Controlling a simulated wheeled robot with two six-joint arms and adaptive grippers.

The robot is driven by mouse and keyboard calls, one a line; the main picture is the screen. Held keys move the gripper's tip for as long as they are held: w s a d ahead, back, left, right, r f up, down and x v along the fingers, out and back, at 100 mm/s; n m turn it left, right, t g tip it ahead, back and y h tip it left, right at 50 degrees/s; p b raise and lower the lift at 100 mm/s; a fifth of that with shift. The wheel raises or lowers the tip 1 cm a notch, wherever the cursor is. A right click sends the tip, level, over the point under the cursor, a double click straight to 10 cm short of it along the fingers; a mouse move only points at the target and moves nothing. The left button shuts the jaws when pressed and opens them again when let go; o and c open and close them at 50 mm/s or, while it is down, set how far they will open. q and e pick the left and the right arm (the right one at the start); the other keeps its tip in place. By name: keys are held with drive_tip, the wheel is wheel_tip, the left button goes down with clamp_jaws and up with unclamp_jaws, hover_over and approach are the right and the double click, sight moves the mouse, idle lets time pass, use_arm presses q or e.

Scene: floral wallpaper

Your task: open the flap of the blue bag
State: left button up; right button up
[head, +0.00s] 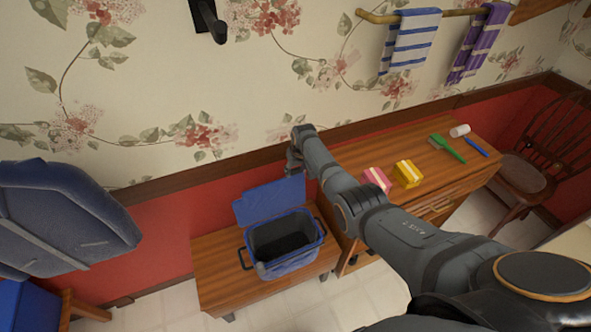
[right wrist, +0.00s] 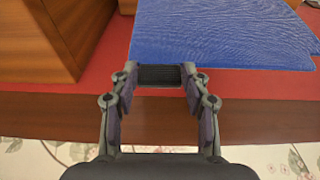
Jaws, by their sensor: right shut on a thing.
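The blue bag (head: 285,262) stands on a low wooden bench, with its top open and its dark inside showing. Its flap (head: 270,203) is raised at the back edge, towards the wall; it also shows as a blue sheet in the right wrist view (right wrist: 220,35). My right gripper (head: 294,162) is at the flap's upper right corner area in the head view. My left gripper is not in view.
A wooden desk (head: 385,155) to the right holds pink (head: 376,180) and yellow (head: 407,173) blocks, a green brush (head: 449,149) and a white cylinder (head: 460,130). The wall is close behind the flap. A blue padded item (head: 65,220) is at left.

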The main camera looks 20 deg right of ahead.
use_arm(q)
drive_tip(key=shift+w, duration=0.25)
use_arm(e)
drive_tip(key=shift+w+d+r, duration=0.1)
drive_tip(key=shift+w, duration=0.2)
drive_tip(key=o, duration=0.7)
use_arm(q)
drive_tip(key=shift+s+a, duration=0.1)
use_arm(e)
drive_tip(key=v, duration=1.2)
drive_tip(key=shift+s, duration=0.15)
